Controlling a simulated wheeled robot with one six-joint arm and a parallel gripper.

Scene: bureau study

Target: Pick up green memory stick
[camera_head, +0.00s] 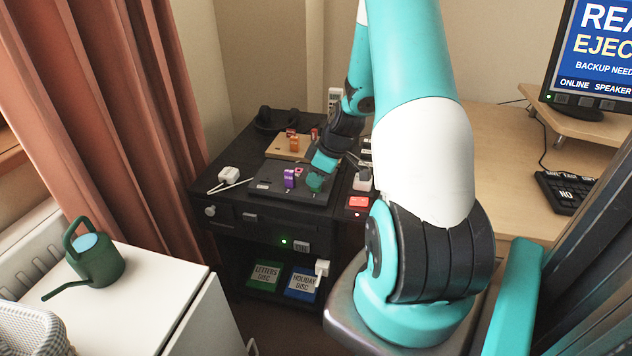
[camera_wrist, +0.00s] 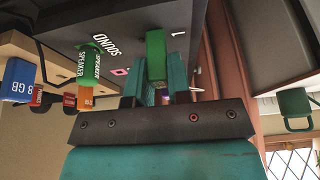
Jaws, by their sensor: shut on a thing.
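The green memory stick (camera_wrist: 156,54) stands between the fingers of my gripper (camera_wrist: 154,76) in the wrist view. My gripper is shut on it. The stick's far end lies against the dark panel beside a white "1"; I cannot tell whether it touches the panel. In the camera_head view my gripper (camera_head: 317,180) is low over the dark panel (camera_head: 268,186) on the black desk unit, just right of a purple stick (camera_head: 289,177). The green stick is not clearly distinguishable from my teal fingers there.
A watering can (camera_head: 95,255) stands on the white cabinet.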

